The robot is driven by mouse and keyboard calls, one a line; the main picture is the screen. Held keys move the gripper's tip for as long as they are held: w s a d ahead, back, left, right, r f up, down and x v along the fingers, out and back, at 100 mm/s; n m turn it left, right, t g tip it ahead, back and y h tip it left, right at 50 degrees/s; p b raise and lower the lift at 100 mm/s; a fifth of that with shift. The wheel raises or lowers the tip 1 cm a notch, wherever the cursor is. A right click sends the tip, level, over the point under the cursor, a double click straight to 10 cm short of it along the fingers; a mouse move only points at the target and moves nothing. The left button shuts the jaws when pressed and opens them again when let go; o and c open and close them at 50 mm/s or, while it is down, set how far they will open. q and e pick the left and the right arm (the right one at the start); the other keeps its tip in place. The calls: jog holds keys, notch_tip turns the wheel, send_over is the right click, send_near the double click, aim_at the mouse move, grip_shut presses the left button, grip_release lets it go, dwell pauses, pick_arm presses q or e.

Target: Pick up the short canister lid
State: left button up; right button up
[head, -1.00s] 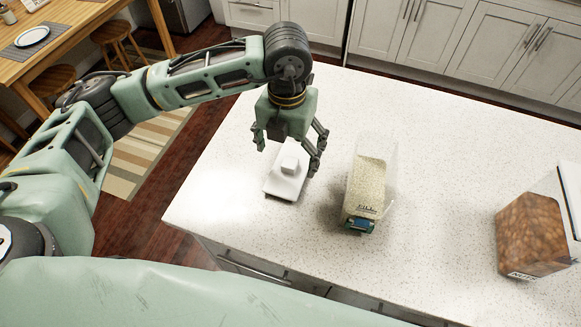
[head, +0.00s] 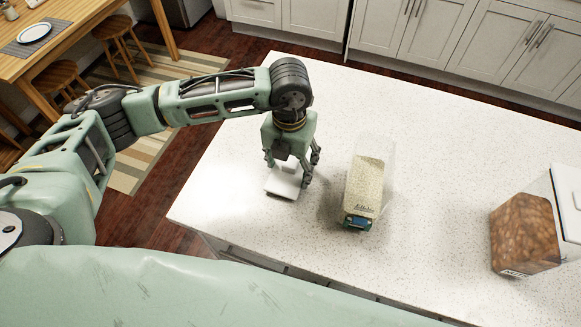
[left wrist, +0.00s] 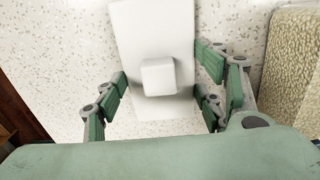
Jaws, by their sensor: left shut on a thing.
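The short canister lid (head: 283,188) is a white rectangular plate on the counter near its left edge. In the left wrist view the lid (left wrist: 150,28) has a small square white knob on top. My left gripper (head: 290,172) points down over the lid. In the left wrist view its fingers (left wrist: 162,80) stand on both sides of the knob, close to the plate's long edges, and it is shut on the lid. In the head view the gripper hides the knob and the far part of the lid. My right gripper is not in view.
A clear canister of pale grain (head: 363,188) stands just right of the lid. A larger container of brown nuts (head: 525,235) with a white lid is at the far right. The speckled white counter (head: 440,170) between and behind them is clear.

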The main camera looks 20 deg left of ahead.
pick_arm(q)
jog(key=c, duration=0.4)
